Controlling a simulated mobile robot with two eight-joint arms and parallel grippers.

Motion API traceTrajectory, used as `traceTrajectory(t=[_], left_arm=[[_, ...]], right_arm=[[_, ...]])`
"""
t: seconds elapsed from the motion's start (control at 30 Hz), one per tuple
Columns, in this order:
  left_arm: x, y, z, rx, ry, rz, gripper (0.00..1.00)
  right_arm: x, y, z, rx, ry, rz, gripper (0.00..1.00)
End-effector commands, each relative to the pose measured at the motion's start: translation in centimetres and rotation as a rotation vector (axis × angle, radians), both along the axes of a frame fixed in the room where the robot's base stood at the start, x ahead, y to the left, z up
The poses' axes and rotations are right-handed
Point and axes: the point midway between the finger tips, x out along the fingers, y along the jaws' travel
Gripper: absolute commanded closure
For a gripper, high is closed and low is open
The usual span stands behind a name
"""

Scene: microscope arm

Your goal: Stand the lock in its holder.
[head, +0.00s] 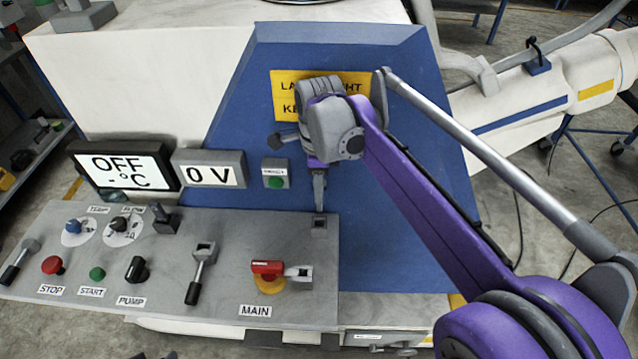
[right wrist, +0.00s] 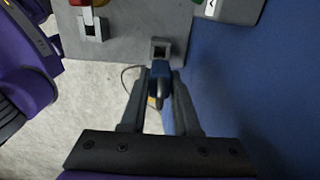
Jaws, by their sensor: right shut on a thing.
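My right gripper (head: 319,190) points down over the right end of the grey control panel, and its arm comes in from the right. In the right wrist view, my right gripper (right wrist: 158,88) is shut on a small dark blue piece, which I take to be the lock (right wrist: 158,78). A small square socket with a dark opening, likely the holder (right wrist: 160,46), sits just beyond the fingertips; in the head view the holder (head: 319,221) is right below them. I cannot tell whether lock and holder touch. My left gripper is not in view.
The grey panel (head: 225,222) carries several knobs, buttons and levers. A red MAIN switch (head: 267,267) is left of and in front of the holder. A blue sloped face (head: 400,200) rises behind. A green button box (head: 275,173) is close to the gripper.

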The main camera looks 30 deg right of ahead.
Motion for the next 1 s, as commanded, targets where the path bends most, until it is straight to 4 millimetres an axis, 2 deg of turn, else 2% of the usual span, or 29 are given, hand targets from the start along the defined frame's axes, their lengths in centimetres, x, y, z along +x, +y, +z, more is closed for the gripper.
traceTrajectory(t=[0.03, 0.2, 0.4, 1.0], left_arm=[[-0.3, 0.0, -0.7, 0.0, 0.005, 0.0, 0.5], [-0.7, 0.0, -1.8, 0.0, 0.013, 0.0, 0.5], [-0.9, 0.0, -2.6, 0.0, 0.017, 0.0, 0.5], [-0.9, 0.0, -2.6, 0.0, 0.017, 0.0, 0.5]], right_arm=[[-0.1, 0.0, -0.8, 0.0, 0.002, 0.0, 1.0], [-0.1, 0.0, -2.5, 0.001, 0.003, 0.0, 1.0], [0.0, 0.0, -3.6, 0.0, 0.002, 0.0, 1.0], [0.0, 0.0, -3.7, 0.0, 0.0, 0.0, 1.0]])
